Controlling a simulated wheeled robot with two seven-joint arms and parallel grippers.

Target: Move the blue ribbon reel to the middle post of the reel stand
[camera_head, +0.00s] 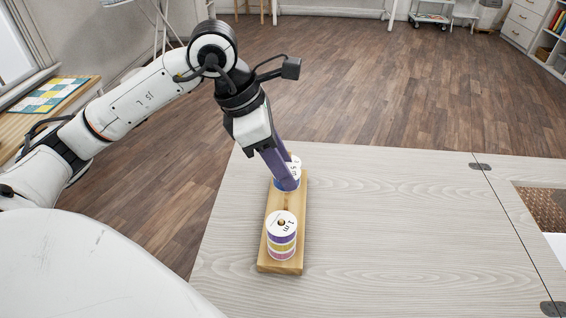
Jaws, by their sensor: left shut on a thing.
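The reel stand (273,262) is a long wooden base on the table, running away from me. A stack of reels (282,242) with purple, yellow and pink bands sits around its near post under a white top. The middle post (286,202) shows bare, partly hidden. My left gripper (288,180) reaches down over the far end with purple fingers, shut on the blue ribbon reel (279,187). That reel has a white top and is largely covered by the fingers. I cannot tell whether it is around the far post or lifted. My right gripper is not in view.
The pale wooden table (390,230) is clear to the right of the stand. A seam crosses it, with hinges and a recess (545,205) at the right edge. A side table with a patchwork piece (45,95) stands at the left.

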